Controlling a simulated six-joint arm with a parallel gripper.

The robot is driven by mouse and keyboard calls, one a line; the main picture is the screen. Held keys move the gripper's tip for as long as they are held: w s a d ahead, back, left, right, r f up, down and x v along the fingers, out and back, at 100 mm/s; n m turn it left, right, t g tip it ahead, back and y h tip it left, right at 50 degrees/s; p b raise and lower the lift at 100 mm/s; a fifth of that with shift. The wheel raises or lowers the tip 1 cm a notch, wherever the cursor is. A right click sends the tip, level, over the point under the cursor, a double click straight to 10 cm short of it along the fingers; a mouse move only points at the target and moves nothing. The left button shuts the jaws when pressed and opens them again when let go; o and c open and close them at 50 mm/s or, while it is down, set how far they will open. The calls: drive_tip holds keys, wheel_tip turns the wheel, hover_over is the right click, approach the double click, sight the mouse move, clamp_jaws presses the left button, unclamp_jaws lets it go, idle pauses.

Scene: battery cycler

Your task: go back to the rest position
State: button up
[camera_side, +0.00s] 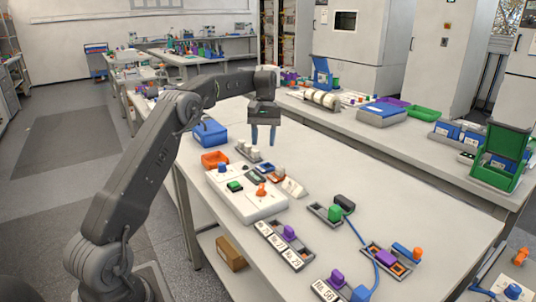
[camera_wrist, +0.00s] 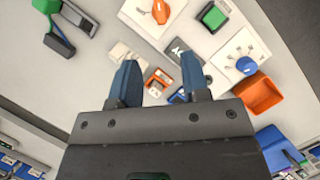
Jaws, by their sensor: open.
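My gripper (camera_side: 263,136) hangs above the far part of the white table (camera_side: 420,215) in the side view, its blue fingers pointing down. In the wrist view my gripper (camera_wrist: 164,85) shows its two blue fingers apart, with nothing between them. The white cycler panel (camera_side: 246,194) lies nearer the camera than my gripper. It carries a green button (camera_side: 235,186), a blue knob and an orange knob (camera_side: 261,190). The fingers look clear of the things below, but the exact height cannot be told.
An orange bin (camera_side: 215,160) and a blue box (camera_side: 210,133) stand at the table's left edge. Holders with purple (camera_side: 289,232), green (camera_side: 334,213) and orange parts lie to the right, with a blue cable (camera_side: 358,240). A green open case (camera_side: 500,158) stands on the back bench.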

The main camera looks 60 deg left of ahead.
drive_tip(key=s+d+r+m+t+y, duration=0.1)
drive_tip(key=s+d+r+m+t, duration=0.1)
drive_tip(key=s+d+r, duration=0.45)
drive_tip(key=s+d+r+m+t+y, duration=0.1)
drive_tip(key=s+d+r+m+y, duration=0.15)
drive_tip(key=d, duration=0.65)
drive_tip(key=s+d+f+m+t, duration=0.2)
drive_tip(key=s+d, duration=0.3)
drive_tip(key=s, duration=0.4)
drive_tip(key=s+d+f+m+t, duration=0.3)
drive_tip(key=s+d, duration=0.2)
drive_tip(key=s, duration=0.4)
drive_tip(key=shift+s+d, duration=0.15)
drive_tip(key=shift+d, duration=0.05)
